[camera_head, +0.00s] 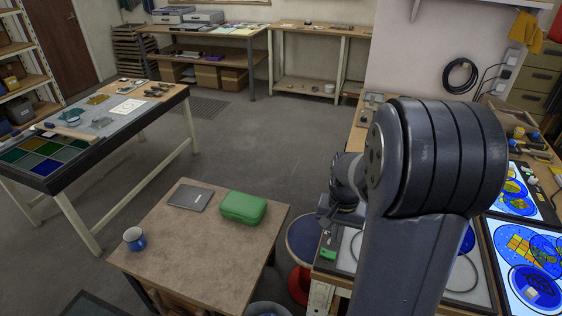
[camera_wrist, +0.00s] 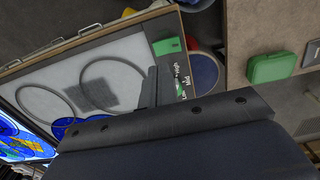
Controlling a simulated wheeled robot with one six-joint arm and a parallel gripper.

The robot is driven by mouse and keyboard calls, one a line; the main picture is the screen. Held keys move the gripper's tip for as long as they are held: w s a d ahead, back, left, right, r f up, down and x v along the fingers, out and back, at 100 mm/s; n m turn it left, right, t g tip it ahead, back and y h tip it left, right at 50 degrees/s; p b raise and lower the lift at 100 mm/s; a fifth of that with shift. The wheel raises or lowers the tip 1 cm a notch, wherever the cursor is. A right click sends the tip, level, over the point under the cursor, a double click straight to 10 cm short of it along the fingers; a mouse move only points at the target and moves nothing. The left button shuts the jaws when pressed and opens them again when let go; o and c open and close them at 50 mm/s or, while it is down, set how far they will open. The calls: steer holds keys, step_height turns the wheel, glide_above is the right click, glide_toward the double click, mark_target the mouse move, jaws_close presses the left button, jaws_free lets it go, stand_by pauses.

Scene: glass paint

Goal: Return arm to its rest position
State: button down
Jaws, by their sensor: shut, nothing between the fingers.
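My arm fills the right of the head view, with its big dark joint bent high and the wrist hanging beyond it over the near edge of the workbench (camera_head: 337,287). My gripper (camera_wrist: 151,88) shows in the wrist view as dark fingers closed together with nothing between them. It is over a pale framed panel (camera_wrist: 115,75) with thin ring outlines on it, apart from any object as far as I can tell. In the head view the fingers are largely hidden by my own arm.
Lit blue and yellow glass designs (camera_head: 525,265) lie on the bench at right. A stool (camera_head: 302,238) stands beside it. A small table (camera_head: 180,240) holds a green case (camera_head: 243,207), a grey laptop-like slab (camera_head: 190,197) and a blue-white mug (camera_head: 134,239). Floor at centre is clear.

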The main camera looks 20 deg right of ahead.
mark_target(332, 255)
steer(key=shift+f+b, duration=2.65)
steer(key=shift+f, duration=0.8)
steer(key=shift+r, duration=0.1)
steer(key=shift+r, duration=0.1)
